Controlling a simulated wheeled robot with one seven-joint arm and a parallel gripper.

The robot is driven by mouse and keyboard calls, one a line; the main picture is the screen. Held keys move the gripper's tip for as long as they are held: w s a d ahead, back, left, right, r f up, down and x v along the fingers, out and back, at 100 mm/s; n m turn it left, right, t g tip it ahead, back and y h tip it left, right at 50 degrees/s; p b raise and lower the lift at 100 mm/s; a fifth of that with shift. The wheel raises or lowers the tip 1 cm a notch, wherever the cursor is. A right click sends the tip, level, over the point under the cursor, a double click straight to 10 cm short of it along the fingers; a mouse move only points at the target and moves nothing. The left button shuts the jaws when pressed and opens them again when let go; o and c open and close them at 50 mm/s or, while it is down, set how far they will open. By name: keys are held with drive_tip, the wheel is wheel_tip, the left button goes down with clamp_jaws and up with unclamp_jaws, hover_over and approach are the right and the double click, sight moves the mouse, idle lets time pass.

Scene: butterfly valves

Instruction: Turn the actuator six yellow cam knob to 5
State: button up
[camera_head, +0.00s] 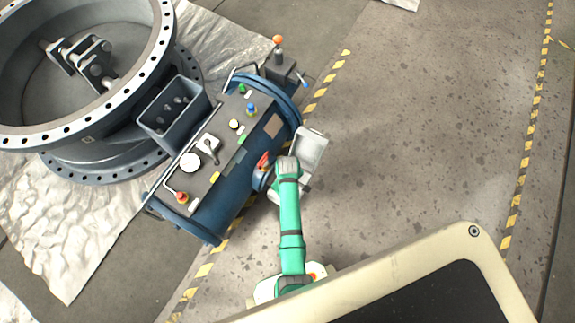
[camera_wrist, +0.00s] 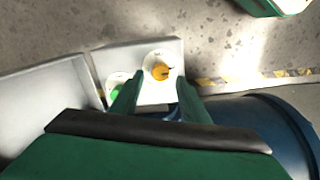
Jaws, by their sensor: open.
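The yellow cam knob (camera_wrist: 160,71) sits on a round white dial on a pale panel (camera_wrist: 160,94) in the wrist view. It has a dark pointer mark; the dial's numbers are too small to read. A green knob (camera_wrist: 116,91) is on the panel to its left, partly covered by a finger. My gripper (camera_wrist: 159,88) is open, its green fingers pointing toward the yellow knob, one on either side in the picture. I cannot tell whether they touch it. In the head view, my green arm reaches the pale box (camera_head: 312,150) beside the blue actuator; the knob cannot be made out there.
The blue actuator cylinder (camera_head: 232,192) carries a dark top panel with several gauges, buttons and levers. A large flanged valve (camera_head: 150,60) stands at left on crumpled sheeting (camera_head: 60,240). Grey floor (camera_head: 420,130) with yellow-black stripes is clear to the right.

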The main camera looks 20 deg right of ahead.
drive_tip(key=shift+a+f, duration=0.1)
drive_tip(key=shift+f, duration=1.1)
drive_tip(key=shift+s, duration=0.1)
clamp_jaws()
